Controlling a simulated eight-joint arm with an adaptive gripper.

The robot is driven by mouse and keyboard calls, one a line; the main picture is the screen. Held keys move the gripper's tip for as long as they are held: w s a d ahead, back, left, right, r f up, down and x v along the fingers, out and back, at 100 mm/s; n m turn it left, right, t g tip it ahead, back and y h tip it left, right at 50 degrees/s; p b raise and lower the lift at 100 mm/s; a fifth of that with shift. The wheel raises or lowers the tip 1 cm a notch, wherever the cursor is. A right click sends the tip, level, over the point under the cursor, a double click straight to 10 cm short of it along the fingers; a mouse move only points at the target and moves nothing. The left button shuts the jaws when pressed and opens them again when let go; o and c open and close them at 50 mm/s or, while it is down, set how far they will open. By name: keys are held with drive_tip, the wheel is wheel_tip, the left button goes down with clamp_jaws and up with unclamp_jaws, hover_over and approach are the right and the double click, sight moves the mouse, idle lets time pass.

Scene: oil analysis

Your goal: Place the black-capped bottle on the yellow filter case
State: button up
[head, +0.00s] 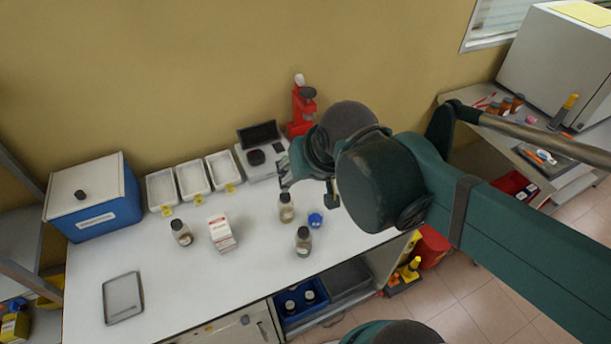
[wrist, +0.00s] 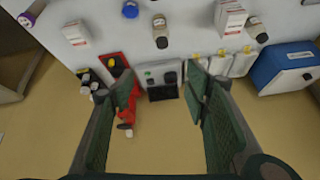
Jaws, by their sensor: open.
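Three small bottles with dark caps stand upright on the white bench in the head view: a left bottle (head: 181,233), a middle bottle (head: 286,208) and a front bottle (head: 303,242). I cannot tell which one the task means. I cannot make out a yellow filter case for certain.
A white-and-red box (head: 221,234) and a blue cap (head: 315,219) are near the bottles. White trays (head: 193,179), a balance (head: 259,157) and a red device (head: 302,105) line the back. A blue box (head: 95,209) stands left.

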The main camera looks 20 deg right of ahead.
drive_tip(key=shift+s+r+n+t, duration=0.45)
drive_tip(key=shift+s+n, duration=0.35)
drive_tip(key=shift+n, duration=0.2)
